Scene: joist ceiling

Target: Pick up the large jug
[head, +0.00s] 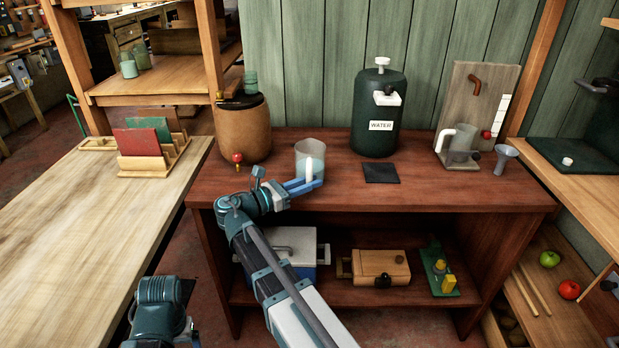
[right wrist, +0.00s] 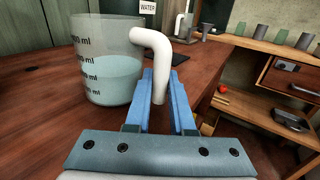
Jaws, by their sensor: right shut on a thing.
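The large jug (head: 303,152) is a clear beaker-like vessel with a white handle, at the front of the red-brown bench. In the right wrist view the jug (right wrist: 105,75) shows ml marks and holds pale blue water. It looks upright; I cannot tell whether its base touches the bench. My right gripper (head: 308,184) is shut on the handle, its blue fingers on either side of the white bar in the right wrist view (right wrist: 160,88). Part of my left arm shows at the lower left of the head view; its gripper is not seen.
A green water tank (head: 378,118) and a dark square pad (head: 381,173) are to the right. A brown barrel (head: 242,130) with a red tap stands left. Another jug (head: 462,142) and a grey funnel (head: 505,157) are farther right. The bench front between pad and funnel is clear.

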